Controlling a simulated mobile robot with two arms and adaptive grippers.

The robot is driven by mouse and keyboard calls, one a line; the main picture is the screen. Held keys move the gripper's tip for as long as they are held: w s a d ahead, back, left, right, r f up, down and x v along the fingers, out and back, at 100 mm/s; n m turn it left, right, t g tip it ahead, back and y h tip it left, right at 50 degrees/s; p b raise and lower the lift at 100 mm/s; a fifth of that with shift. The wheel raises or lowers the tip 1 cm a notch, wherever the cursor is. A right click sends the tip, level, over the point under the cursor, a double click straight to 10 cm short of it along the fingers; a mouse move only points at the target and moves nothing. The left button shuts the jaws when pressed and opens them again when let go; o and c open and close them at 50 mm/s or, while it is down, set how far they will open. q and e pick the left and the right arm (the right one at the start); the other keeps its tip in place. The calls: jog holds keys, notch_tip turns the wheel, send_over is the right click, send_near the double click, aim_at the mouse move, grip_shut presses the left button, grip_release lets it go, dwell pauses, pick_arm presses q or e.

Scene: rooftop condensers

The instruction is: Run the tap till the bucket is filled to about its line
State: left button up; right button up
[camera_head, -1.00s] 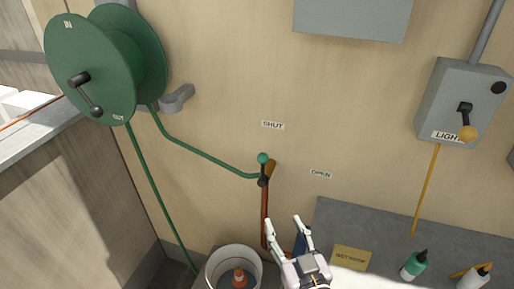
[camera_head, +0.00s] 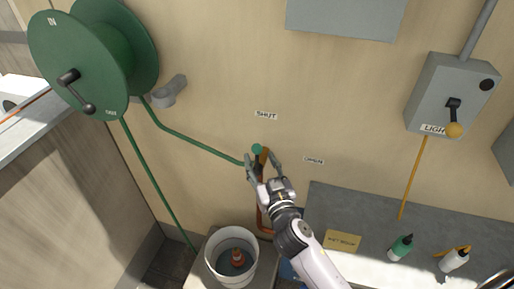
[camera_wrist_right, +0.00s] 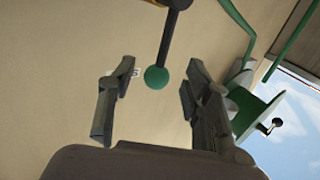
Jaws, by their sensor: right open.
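The tap's lever with a green ball knob (camera_head: 257,149) stands on the wall, near the "SHUT" label (camera_head: 265,115); the "OPEN" label (camera_head: 313,161) is to its right. My right gripper (camera_head: 261,165) is open around the area of the knob in the head view. In the right wrist view the knob (camera_wrist_right: 156,77) hangs on its dark rod between the two spread fingers (camera_wrist_right: 150,105), with no visible contact. My left gripper is not in view.
A green hose reel (camera_head: 80,62) hangs at the upper left, its hose running to the tap. A grey switch box (camera_head: 448,96) is on the right wall.

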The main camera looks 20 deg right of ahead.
aim_at(257, 155)
jog(key=shift+w+p, duration=0.35)
jog(key=shift+w, duration=1.6)
grip_shut()
